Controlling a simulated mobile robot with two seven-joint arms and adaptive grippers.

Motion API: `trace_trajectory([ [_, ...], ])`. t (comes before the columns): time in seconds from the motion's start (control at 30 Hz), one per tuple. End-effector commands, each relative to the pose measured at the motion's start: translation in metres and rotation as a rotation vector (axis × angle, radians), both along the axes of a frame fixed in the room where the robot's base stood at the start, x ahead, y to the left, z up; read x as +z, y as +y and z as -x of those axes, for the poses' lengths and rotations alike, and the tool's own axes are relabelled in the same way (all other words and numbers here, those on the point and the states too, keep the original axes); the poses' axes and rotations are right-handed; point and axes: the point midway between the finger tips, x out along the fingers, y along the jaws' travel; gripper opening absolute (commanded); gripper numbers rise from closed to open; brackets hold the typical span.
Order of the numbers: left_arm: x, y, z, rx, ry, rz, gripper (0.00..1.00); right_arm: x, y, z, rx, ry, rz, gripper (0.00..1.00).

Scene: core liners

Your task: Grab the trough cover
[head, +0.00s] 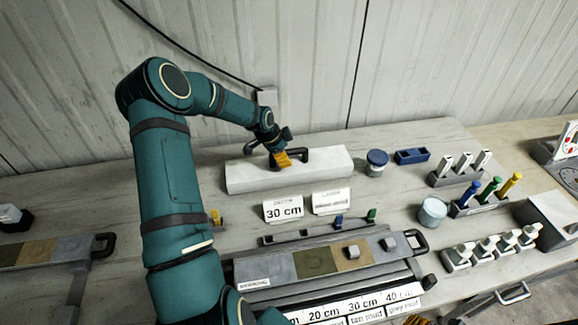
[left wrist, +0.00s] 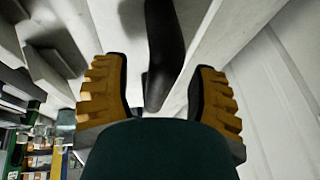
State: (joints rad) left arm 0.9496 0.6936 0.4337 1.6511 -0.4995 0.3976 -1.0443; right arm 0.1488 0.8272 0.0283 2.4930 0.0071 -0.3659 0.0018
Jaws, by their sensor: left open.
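The trough cover (head: 325,170) is a long pale block with a black handle (head: 293,155) on top. It lies at the back of the table, near the wall. My left gripper (head: 283,157) is at the left part of this handle. In the left wrist view, the yellow ridged fingers of my left gripper (left wrist: 163,90) are open, with the dark handle (left wrist: 162,45) between them. A gap shows on both sides of the handle. A small yellow ridged piece at the bottom edge of the head view may be my right gripper (head: 415,321); its fingers cannot be made out.
A blue-lidded jar (head: 376,163) and a blue tray (head: 412,156) stand right of the cover. Label cards (head: 283,208) stand in front of it. A core tray (head: 330,262) fills the front middle. Racks of bottles (head: 490,248) and colored markers (head: 487,197) are at the right.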

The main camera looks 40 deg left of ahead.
Motion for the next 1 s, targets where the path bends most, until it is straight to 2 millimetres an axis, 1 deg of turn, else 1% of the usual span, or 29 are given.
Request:
trace_trajectory([
  [0.03, 0.0, 0.0, 0.0, 0.0, 0.0, 0.0, 0.58, 0.0, 0.0, 0.0, 0.0, 0.0, 0.0, 0.55],
  [0.07, 0.0, 0.0, 0.0, 0.0, 0.0, 0.0, 0.47, 0.0, 0.0, 0.0, 0.0, 0.0, 0.0, 0.55],
  [0.1, 0.0, 0.0, 0.0, 0.0, 0.0, 0.0, 0.33, 0.0, 0.0, 0.0, 0.0, 0.0, 0.0, 0.55],
  [0.17, 0.0, 0.0, 0.0, 0.0, 0.0, 0.0, 0.12, 0.0, 0.0, 0.0, 0.0, 0.0, 0.0, 0.55],
  [0.2, 0.0, 0.0, 0.0, 0.0, 0.0, 0.0, 0.0, 0.0, 0.0, 0.0, 0.0, 0.0, 0.0, 0.55],
  [0.67, 0.002, 0.0, 0.0, 0.0, -0.001, 0.0, 0.0, 0.0, 0.0, 0.0, 0.0, 0.0, 0.0, 0.55],
  [0.77, 0.011, 0.0, -0.001, 0.001, -0.003, -0.001, 0.0, 0.0, 0.0, 0.0, 0.0, 0.0, 0.0, 0.55],
  [0.83, 0.021, 0.001, 0.0, 0.002, -0.003, -0.001, 0.0, 0.0, 0.0, 0.0, 0.0, 0.0, 0.0, 0.55],
  [1.0, 0.055, 0.0, -0.001, 0.001, -0.004, -0.001, 0.0, 0.001, 0.0, 0.0, 0.0, 0.0, 0.0, 0.55],
])
